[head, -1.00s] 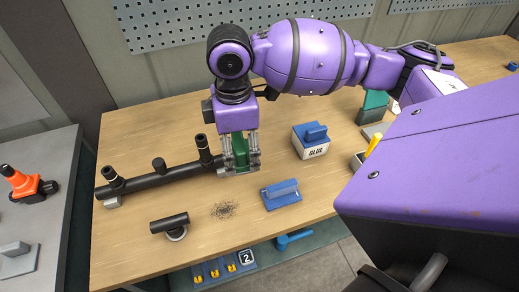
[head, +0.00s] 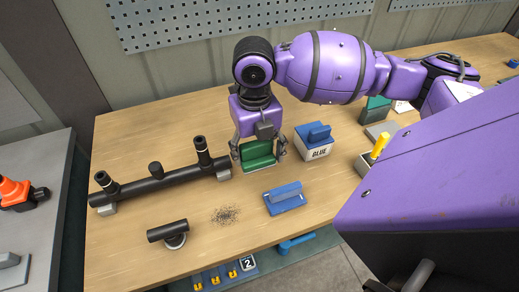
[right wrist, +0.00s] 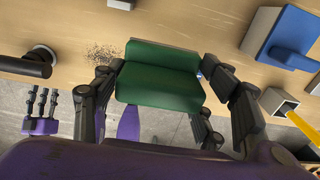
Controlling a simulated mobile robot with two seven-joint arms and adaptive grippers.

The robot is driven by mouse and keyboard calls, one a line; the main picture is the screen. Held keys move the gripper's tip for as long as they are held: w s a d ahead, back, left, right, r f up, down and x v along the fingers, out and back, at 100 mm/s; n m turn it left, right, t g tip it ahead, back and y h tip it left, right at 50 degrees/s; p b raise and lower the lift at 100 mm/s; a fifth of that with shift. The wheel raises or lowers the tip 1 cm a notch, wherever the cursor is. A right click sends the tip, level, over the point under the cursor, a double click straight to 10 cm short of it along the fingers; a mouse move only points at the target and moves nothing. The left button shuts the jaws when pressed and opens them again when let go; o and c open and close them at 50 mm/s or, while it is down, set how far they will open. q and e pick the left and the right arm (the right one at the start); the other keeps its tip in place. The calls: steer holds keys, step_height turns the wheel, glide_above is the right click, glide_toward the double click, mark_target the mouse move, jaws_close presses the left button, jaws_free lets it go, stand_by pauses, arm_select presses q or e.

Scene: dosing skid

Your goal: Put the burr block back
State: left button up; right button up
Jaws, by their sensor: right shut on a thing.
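The green block (head: 258,153), the likely burr block, is in my right gripper (head: 259,160), whose fingers close on its two ends. In the right wrist view the green block (right wrist: 160,76) fills the middle between the fingers of the right gripper (right wrist: 158,90). It is over the wooden bench, left of the white GLUE box. Its height above the bench is hard to tell. What looks like my left gripper (right wrist: 40,108) shows small at the left of the right wrist view; its opening is unclear. It is not in the head view.
A black pipe assembly (head: 160,180) lies left of the block. The GLUE box (head: 316,150) has a blue handle. A blue block with a base (head: 285,198), dark filings (head: 226,215) and a short black pipe (head: 167,231) lie in front. Another green piece (head: 375,108) stands back right.

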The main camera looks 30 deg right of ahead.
steer(key=w+d+f, duration=0.4)
steer(key=w+f, duration=0.1)
steer(key=w+d+f, duration=0.2)
steer(key=w+f, duration=0.1)
steer(key=shift+w+d+f, duration=0.15)
steer(key=shift+w+d, duration=0.1)
steer(key=shift+d, duration=0.15)
steer(key=shift+w+d+f+b, duration=0.15)
steer(key=shift+f+b, duration=0.15)
steer(key=shift+f, duration=1.45)
steer(key=shift+f, duration=0.15)
steer(key=o, duration=1.2)
